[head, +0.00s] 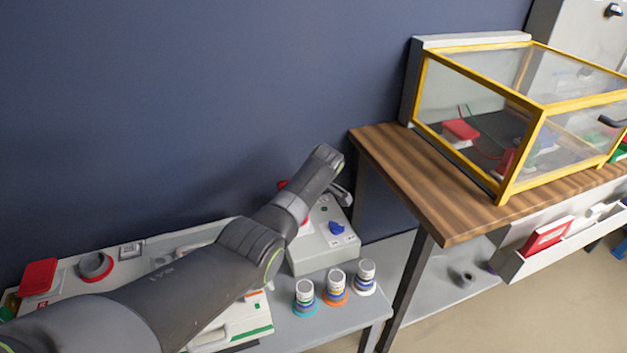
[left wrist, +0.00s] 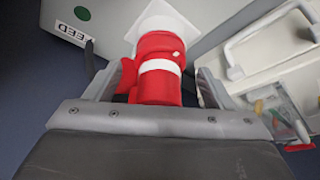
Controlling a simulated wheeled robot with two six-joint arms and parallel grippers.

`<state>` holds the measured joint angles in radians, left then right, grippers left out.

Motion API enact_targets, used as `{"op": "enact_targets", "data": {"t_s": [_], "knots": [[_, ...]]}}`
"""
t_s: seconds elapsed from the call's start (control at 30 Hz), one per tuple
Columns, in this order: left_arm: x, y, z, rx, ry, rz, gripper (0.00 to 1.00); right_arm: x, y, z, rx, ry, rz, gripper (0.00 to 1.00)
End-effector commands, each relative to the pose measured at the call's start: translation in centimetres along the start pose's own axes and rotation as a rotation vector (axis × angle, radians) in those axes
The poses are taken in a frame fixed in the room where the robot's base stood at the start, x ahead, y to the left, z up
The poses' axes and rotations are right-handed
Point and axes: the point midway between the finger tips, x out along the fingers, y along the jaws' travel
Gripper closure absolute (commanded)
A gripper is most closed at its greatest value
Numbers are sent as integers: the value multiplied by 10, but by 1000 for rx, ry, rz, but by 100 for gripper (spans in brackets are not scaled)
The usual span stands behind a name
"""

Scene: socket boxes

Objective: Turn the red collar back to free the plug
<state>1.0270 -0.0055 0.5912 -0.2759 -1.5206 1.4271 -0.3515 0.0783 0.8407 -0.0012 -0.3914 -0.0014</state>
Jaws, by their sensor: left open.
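A red plug body with a white band (left wrist: 160,67) stands between the fingers of my left gripper (left wrist: 150,85) in the left wrist view. A red lobe (left wrist: 126,76) sticks out on its left side. Its far end meets a white square flange (left wrist: 160,18) on a grey box marked "FEED" (left wrist: 68,14). The fingers are open, one on each side of the red body; I cannot tell whether either touches it. In the head view my left arm reaches over the grey socket box (head: 322,255), hiding most of the plug. My right gripper is not in view.
A blue knob (head: 337,228) is on the box's face. Three ringed white cylinders (head: 335,288) stand in front. A red-lidded part (head: 38,276) lies at the left. A wooden table (head: 400,175) with a yellow-framed clear case (head: 522,110) stands at the right. A dark wall rises behind.

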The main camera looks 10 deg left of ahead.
Motion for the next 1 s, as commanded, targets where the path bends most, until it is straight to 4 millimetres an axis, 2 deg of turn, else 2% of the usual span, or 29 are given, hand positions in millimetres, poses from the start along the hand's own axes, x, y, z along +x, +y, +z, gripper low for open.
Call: {"op": "enact_targets", "data": {"t_s": [0.03, 0.4, 0.6, 0.8, 1.0], "knots": [[-13, 0, -1, 0, -1, 4, 24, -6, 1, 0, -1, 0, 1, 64], [-99, 1, 0, -1, 0, 5, 24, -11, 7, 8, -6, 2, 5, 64], [-135, 1, 0, 1, -1, 4, 24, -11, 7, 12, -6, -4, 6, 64], [-151, 0, 0, 1, -1, 2, 24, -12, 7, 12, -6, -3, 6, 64], [-153, 0, 0, 0, -1, 1, 24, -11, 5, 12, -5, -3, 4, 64]]}}
